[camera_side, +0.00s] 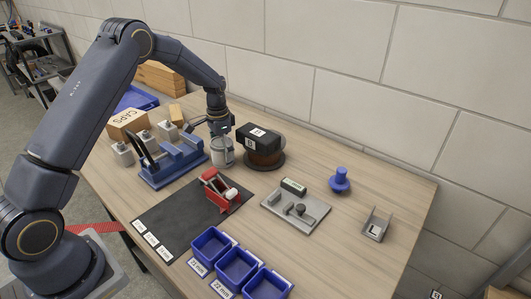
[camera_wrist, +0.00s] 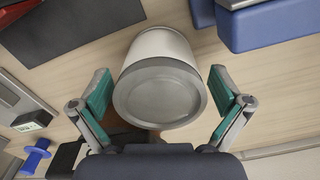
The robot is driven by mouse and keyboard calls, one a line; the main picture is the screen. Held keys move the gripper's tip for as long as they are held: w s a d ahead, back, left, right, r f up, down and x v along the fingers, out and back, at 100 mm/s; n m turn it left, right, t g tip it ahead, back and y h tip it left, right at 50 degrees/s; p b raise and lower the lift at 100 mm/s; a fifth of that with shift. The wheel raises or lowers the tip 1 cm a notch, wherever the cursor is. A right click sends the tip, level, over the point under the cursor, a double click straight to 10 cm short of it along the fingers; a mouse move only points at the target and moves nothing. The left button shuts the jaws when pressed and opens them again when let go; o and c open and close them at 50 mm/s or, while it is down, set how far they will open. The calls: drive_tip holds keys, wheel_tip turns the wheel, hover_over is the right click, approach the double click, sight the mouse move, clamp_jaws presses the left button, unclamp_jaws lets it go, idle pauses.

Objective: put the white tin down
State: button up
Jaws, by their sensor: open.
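The white tin (camera_side: 222,152), with a grey lid, stands upright on the wooden table between the blue fixture and the dark spool. In the wrist view the tin (camera_wrist: 160,80) lies between my two green-padded fingers, with a visible gap on each side. My gripper (camera_side: 219,129) is directly over the tin, pointing down. It is open in the wrist view (camera_wrist: 160,103), and neither finger appears to touch the tin.
The blue fixture (camera_side: 174,165) is close on the left. A spool (camera_side: 266,161) with a black box (camera_side: 258,137) on it is close on the right. A red clamp (camera_side: 217,190) sits on a dark mat (camera_side: 170,222) in front. The table's right end has bare wood.

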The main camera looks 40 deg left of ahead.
wheel_tip(320, 180, up, 12)
drive_tip(key=shift+r, duration=0.1)
drive_tip(key=s+d+r+t, duration=0.1)
drive_tip(key=s+d+r, duration=0.2)
drive_tip(key=s, duration=0.3)
drive_tip(key=s+d+r+n+t, duration=0.1)
drive_tip(key=s+d+r, duration=0.3)
drive_tip(key=s+r, duration=0.2)
drive_tip(key=s+d+r+n+t, duration=0.1)
drive_tip(key=s+d+r, duration=0.2)
drive_tip(key=s+r, duration=0.2)
drive_tip(key=shift+s+d+r+t, duration=0.15)
drive_tip(key=shift+s+d+t, duration=0.2)
drive_tip(key=shift+s, duration=0.65)
drive_tip(key=shift+n+t, duration=0.7)
drive_tip(key=shift+t, duration=0.25)
drive_tip(key=s, duration=0.3)
drive_tip(key=s+d+f, duration=0.1)
drive_tip(key=s, duration=0.2)
drive_tip(key=s+d+f, duration=0.1)
drive_tip(key=s, duration=0.2)
drive_tip(key=shift+s+d+f, duration=0.1)
drive_tip(key=shift+s+f, duration=0.05)
drive_tip(key=shift+f, duration=0.05)
drive_tip(key=shift+c, duration=0.4)
drive_tip(key=shift+s+f, duration=0.15)
drive_tip(key=shift+s, duration=0.1)
drive_tip(key=shift+c, duration=1.2)
drive_tip(key=shift+w, duration=0.1)
